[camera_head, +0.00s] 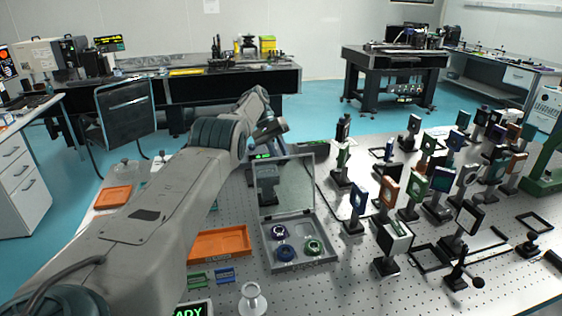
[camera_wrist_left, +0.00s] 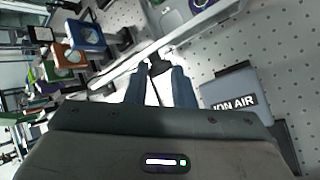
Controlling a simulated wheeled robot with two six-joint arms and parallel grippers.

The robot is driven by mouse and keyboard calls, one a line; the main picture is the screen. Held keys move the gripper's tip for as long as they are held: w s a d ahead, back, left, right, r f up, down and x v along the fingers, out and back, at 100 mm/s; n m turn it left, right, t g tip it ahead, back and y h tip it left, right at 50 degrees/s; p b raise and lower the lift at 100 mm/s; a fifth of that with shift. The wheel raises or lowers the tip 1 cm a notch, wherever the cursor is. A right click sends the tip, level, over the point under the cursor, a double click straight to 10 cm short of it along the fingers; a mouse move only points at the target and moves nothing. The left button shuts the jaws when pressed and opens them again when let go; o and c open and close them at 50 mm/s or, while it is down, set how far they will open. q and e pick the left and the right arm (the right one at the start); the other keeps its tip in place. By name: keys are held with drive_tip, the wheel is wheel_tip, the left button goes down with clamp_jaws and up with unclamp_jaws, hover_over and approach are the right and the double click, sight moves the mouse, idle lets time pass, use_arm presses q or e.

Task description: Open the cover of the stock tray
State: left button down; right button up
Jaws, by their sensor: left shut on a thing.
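The grey stock tray (camera_head: 301,265) stands on the perforated table in the head view. Its clear, grey-framed cover (camera_head: 293,185) is raised and stands steeply at the tray's back edge. My left gripper (camera_head: 267,188) is at the cover, partly seen through the clear panel. In the left wrist view its two fingers (camera_wrist_left: 159,86) are shut on a small black tab (camera_wrist_left: 160,67) at the cover's pale edge (camera_wrist_left: 195,28). My right gripper is not in view.
An orange tray (camera_head: 220,245) lies left of the stock tray, beside my left arm. Many upright optic mounts (camera_head: 388,188) crowd the table to the right. A pale round-topped post (camera_head: 252,298) stands in front. An ON AIR box (camera_wrist_left: 235,95) is near the fingers.

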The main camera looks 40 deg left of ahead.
use_arm(q)
drive_tip(key=shift+s+f+g, duration=0.3)
drive_tip(key=shift+f, duration=0.4)
drive_tip(key=c, duration=1.5)
unclamp_jaws()
drive_tip(key=o, duration=0.3)
drive_tip(key=shift+s+a, duration=0.2)
drive_tip(key=shift+a, duration=0.1)
drive_tip(key=shift+d, duration=0.15)
drive_tip(key=shift+r, duration=0.1)
